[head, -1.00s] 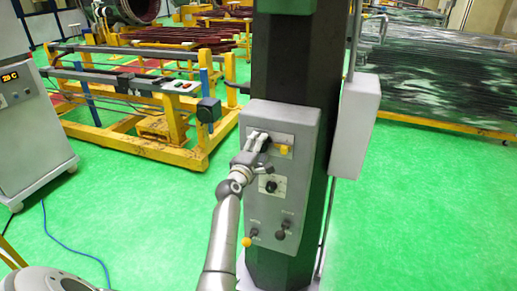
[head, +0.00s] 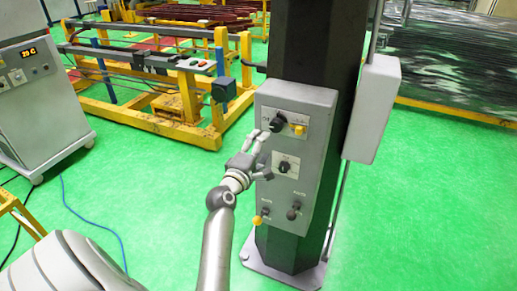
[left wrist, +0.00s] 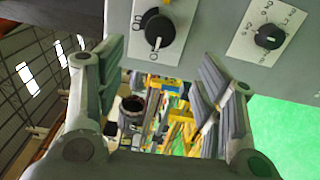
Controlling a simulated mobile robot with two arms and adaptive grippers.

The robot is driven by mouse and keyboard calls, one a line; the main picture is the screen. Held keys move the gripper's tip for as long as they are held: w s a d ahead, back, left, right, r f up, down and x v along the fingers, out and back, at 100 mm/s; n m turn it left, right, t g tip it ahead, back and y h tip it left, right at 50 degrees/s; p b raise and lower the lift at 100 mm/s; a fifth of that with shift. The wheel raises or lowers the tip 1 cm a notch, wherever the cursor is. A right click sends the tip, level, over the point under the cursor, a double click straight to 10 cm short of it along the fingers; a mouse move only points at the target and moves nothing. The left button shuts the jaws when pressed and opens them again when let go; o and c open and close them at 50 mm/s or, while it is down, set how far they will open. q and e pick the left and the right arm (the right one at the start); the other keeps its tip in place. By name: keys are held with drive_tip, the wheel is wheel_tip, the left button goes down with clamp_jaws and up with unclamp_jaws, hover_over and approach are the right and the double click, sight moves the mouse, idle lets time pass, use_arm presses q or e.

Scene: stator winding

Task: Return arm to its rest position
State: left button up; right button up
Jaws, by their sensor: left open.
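My left gripper (head: 259,155) is open and empty in front of the grey control panel (head: 262,187), at its left edge in the head view. The upper black knob (head: 278,124) is visible beyond the fingertips, and the gap to it looks small. In the left wrist view the open fingers of my left gripper (left wrist: 158,75) stand on both sides, with nothing between them. The large black knob (left wrist: 172,24) is above the gap between them. A second black knob (left wrist: 268,37) is to the right. My right gripper is not in view.
The panel sits on a dark column (head: 312,55) with a grey box (head: 372,108) on its right. A yellow frame bench (head: 190,125) stands behind at left. A grey cabinet (head: 45,105) is at far left. Green floor (head: 420,200) is clear at right.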

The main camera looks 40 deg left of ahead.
use_arm(q)
drive_tip(key=shift+s, duration=0.3)
idle(0.4)
drive_tip(key=d+f+m+g+h+b, duration=0.1)
drive_tip(key=d+f+m+g+b, duration=0.15)
drive_tip(key=f, duration=0.85)
drive_tip(key=d+f+m+g+h+b, duration=0.15)
drive_tip(key=d+f, duration=0.25)
drive_tip(key=f, duration=0.7)
drive_tip(key=s+d+f+m+g+h+b, duration=0.1)
drive_tip(key=s+d+f+m+g+b, duration=0.2)
drive_tip(key=f, duration=0.8)
drive_tip(key=s+d+f+m+g+h+b, duration=0.1)
drive_tip(key=s+d+f+m, duration=0.35)
drive_tip(key=f, duration=0.65)
drive_tip(key=s+d+f+m+g+b, duration=0.2)
drive_tip(key=s+f+m+g, duration=0.15)
drive_tip(key=s+f, duration=1)
drive_tip(key=s+d+f+m+g+b, duration=0.2)
drive_tip(key=s+f+m+g+b, duration=0.15)
drive_tip(key=s+f, duration=1)
drive_tip(key=s+f+m, duration=0.1)
drive_tip(key=s+m, duration=0.1)
drive_tip(key=s, duration=0.5)
drive_tip(key=s+f+m+g+b, duration=0.1)
drive_tip(key=s+f+m, duration=0.1)
drive_tip(key=s, duration=0.6)
drive_tip(key=shift+a+f+m, duration=0.3)
drive_tip(key=shift+a+m, duration=0.1)
drive_tip(key=shift+m, duration=0.05)
